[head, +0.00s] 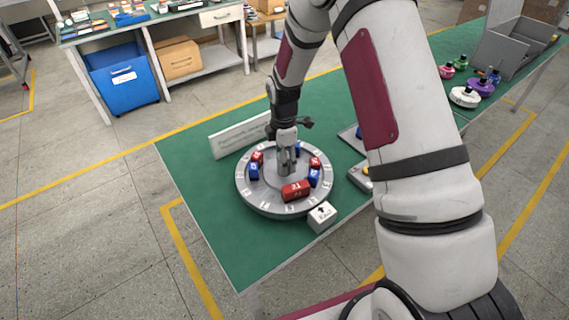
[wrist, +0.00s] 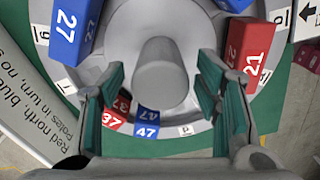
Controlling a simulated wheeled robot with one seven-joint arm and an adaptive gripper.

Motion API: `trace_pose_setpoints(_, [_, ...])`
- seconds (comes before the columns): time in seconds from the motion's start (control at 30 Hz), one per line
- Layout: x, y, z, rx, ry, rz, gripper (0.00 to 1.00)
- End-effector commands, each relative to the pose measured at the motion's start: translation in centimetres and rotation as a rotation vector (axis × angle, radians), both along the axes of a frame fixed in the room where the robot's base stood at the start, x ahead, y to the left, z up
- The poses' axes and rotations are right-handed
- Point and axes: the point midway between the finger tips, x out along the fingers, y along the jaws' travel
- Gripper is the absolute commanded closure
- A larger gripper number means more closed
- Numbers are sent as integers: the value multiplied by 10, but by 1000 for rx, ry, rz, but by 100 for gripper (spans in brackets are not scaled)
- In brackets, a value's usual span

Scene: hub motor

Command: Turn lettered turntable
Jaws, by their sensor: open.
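The grey lettered turntable (head: 258,204) lies on the green table, with lettered white tags around its rim. Red and blue numbered blocks stand on it, among them red 21 (head: 296,190), blue 27 (wrist: 75,30), red 37 (wrist: 115,115) and blue 47 (wrist: 147,120). A round grey post (wrist: 162,72) rises from its centre. My gripper (head: 287,164) points down over the centre. In the wrist view my gripper (wrist: 160,85) is open, a finger on each side of the post, with gaps visible. The lower post is hidden in the head view.
A white block with an arrow (head: 322,217) stands at the turntable's front right edge. A white sign (head: 238,135) stands behind it. Grey items lie to the right, partly behind my arm. Coloured round parts (head: 465,97) and a grey bin (head: 510,48) are farther right.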

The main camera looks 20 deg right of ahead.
Motion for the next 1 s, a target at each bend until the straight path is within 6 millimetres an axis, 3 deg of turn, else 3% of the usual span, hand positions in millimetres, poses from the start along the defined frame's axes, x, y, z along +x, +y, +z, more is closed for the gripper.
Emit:
trace_pose_setpoints(0.2, [-1, 0, -23, -1, 2, 1, 42])
trace_pose_setpoints(0.57, [0, 0, -27, 0, 0, 1, 42])
trace_pose_setpoints(0.83, [0, 0, -27, 0, 0, 1, 100])
trace_pose_setpoints(1.0, [0, 0, -27, 0, 0, 2, 100])
